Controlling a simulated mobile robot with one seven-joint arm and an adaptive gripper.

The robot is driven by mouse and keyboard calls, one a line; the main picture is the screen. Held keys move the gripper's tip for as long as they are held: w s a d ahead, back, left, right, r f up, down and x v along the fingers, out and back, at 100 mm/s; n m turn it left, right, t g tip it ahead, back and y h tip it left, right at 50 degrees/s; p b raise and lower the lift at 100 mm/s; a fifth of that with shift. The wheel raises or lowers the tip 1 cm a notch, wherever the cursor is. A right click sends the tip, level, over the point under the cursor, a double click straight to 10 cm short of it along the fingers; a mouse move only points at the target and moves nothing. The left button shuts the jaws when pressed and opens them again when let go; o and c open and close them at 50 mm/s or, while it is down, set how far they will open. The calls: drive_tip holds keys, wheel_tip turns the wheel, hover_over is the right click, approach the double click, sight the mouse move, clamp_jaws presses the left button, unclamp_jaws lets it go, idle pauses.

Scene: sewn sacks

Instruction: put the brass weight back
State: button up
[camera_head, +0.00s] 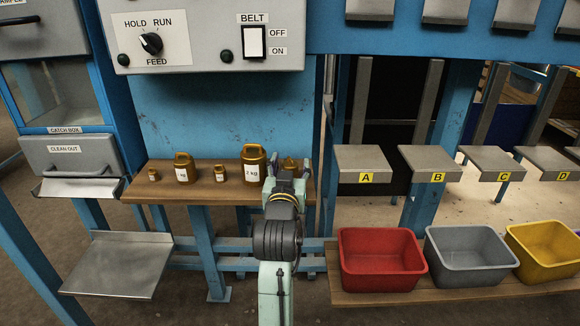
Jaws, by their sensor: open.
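Several brass weights stand in a row on the wooden shelf (137,187): a tiny one (153,174) at the left, a medium one (184,174), a small one (220,174) and a large one marked 2 kg (254,170). At the right end, another brass weight (290,162) shows only its top; my gripper hides the rest. My gripper (287,175) is open at that weight, with its fingers appearing on either side. I cannot tell whether they touch it, or whether it rests on the shelf.
Above is a grey control panel (205,72) with a feed knob (152,43) and belt switch (254,42). A metal tray (120,265) sits low left. Red (380,285), grey (470,278) and yellow (550,270) bins stand right on a board, below lettered chutes (375,160).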

drive_tip(key=shift+r, duration=0.25)
drive_tip(key=s, duration=0.4)
drive_tip(key=s+b, duration=0.1)
drive_tip(key=s, duration=0.1)
drive_tip(key=shift+s+a+f, duration=0.2)
drive_tip(key=shift+s+a, duration=0.1)
drive_tip(key=shift+a, duration=0.05)
drive_tip(key=s+p, duration=0.1)
drive_tip(key=p, duration=0.1)
drive_tip(key=s+p, duration=0.1)
drive_tip(key=p, duration=0.2)
drive_tip(key=shift+s+r+p, duration=0.35)
drive_tip(key=shift+r, duration=0.05)
drive_tip(key=s+p, duration=0.1)
drive_tip(key=p, duration=0.4)
drive_tip(key=s+p, duration=0.1)
drive_tip(key=p, duration=0.1)
drive_tip(key=shift+s+a+f+p, duration=0.25)
drive_tip(key=shift+s+p, duration=0.1)
